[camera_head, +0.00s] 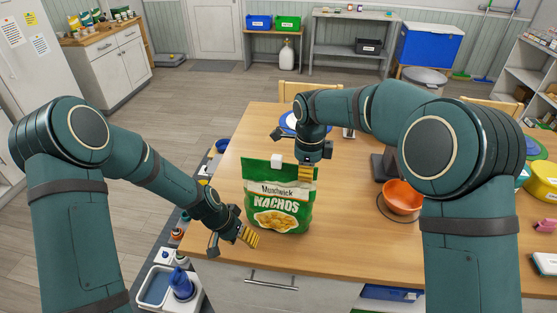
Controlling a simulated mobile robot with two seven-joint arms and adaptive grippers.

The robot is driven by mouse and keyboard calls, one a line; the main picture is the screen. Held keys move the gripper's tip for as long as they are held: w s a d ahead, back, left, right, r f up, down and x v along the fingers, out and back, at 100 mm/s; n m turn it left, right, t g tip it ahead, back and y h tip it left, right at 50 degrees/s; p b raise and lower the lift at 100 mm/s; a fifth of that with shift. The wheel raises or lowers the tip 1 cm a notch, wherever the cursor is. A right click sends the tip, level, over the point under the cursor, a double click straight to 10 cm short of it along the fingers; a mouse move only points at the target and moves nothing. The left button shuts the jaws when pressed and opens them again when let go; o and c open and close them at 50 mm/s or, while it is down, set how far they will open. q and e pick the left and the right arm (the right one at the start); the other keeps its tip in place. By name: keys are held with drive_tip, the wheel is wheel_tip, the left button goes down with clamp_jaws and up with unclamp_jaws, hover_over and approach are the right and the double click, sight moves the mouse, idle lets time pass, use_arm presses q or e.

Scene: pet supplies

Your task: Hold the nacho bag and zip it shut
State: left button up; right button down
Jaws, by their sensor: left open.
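The green and white nacho bag (276,205) stands upright near the front edge of the wooden table, its printed front facing me. A small white block (277,161) sits at the bag's top edge; it looks like the zip slider. My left gripper (234,243) is open at the bag's lower left, with its yellow finger pad close to the bag's side; I cannot tell whether they touch. My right gripper (305,172) points down at the bag's top right, its yellow pad in front of the top edge. Its other finger is not clear, so its grip cannot be made out.
An orange bowl (402,197) stands on the table (345,245) right of the bag, by a dark stand (380,165). A blue-rimmed plate (289,122) lies behind my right gripper. Bottles and a container (155,287) stand low at left. The table's front middle is clear.

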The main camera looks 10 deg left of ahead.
use_arm(q)
drive_tip(key=w+a+r+m+h, duration=0.1)
drive_tip(key=w+r+m+h, duration=0.1)
drive_tip(key=r, duration=0.4)
drive_tip(key=w+r+m+h, duration=0.2)
drive_tip(key=w+r+m, duration=0.3)
drive_tip(key=r, duration=0.1)
drive_tip(key=w+a+r+m+g+h, duration=0.1)
drive_tip(key=w+r+m, duration=0.2)
drive_tip(key=r, duration=0.3)
drive_tip(key=shift+w+a+r+h, duration=0.2)
drive_tip(key=shift+w+a+h, duration=0.1)
drive_tip(key=shift+h, duration=0.1)
drive_tip(key=m+g+h, duration=0.1)
drive_tip(key=m+h, duration=0.2)
drive_tip(key=m, duration=0.3)
approach(274, 157)
drive_tip(key=x, duration=1.1)
drive_tip(key=shift+w+d, duration=0.1)
clamp_jaws()
